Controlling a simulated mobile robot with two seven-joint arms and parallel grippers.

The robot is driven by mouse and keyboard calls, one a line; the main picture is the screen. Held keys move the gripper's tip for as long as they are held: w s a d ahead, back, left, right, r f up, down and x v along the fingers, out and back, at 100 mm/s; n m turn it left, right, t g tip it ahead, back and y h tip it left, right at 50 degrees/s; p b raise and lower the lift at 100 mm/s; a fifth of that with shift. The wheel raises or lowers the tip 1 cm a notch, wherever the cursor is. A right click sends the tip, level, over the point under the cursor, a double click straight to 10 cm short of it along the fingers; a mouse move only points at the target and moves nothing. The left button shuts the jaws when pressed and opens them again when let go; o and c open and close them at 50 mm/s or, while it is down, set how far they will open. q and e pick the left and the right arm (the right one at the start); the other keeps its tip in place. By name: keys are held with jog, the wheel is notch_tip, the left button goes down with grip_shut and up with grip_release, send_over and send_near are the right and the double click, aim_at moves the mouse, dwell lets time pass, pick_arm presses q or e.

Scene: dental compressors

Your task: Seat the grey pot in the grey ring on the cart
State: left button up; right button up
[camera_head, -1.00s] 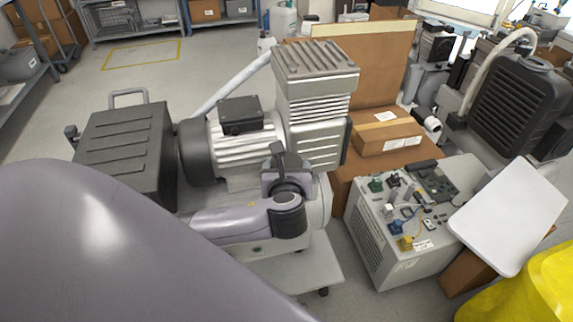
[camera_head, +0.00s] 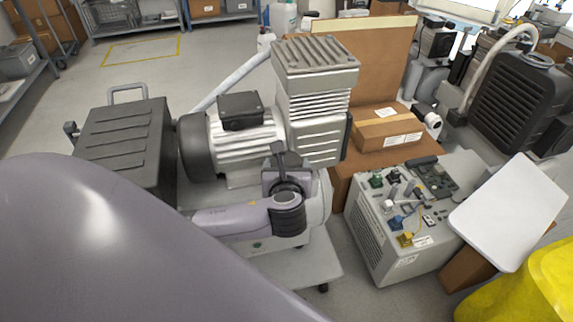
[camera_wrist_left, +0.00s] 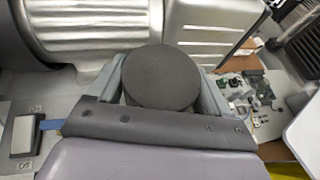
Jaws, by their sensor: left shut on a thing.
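The grey pot (camera_wrist_left: 160,78) shows in the left wrist view as a dark grey, round, flat-faced thing between two grey fingers. My left gripper (camera_wrist_left: 162,92) is shut on it. In the head view my left gripper (camera_head: 281,170) is in front of the big compressor, and I cannot make out the pot clearly there. A pale cart (camera_head: 318,262) with casters shows below the arm, under the compressor. I cannot pick out the grey ring; my arm and the compressor hide much of the cart. My right gripper is in neither current view.
A ribbed silver compressor (camera_head: 315,85) with a black motor housing stands close behind the gripper. To the right are a grey unit (camera_head: 375,240) with small parts on top, a white panel (camera_head: 510,212) and a yellow thing (camera_head: 530,285). A cardboard box (camera_head: 388,136) stands behind.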

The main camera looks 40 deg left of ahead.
pick_arm(q)
jog(key=o, duration=1.4)
jog(key=shift+s+d+r+p, duration=0.25)
jog(key=shift+s+r+p, duration=0.1)
jog(key=shift+p, duration=0.3)
jog(key=p+v, duration=0.9)
jog(key=v, duration=0.1)
jog(key=shift+f, duration=0.15)
pick_arm(e)
notch_tip(320, 180, up, 8)
jog(key=s+d, duration=0.1)
jog(key=shift+d+f, duration=0.15)
jog(key=shift+f, duration=0.05)
pick_arm(q)
jog(key=shift+d, duration=0.1)
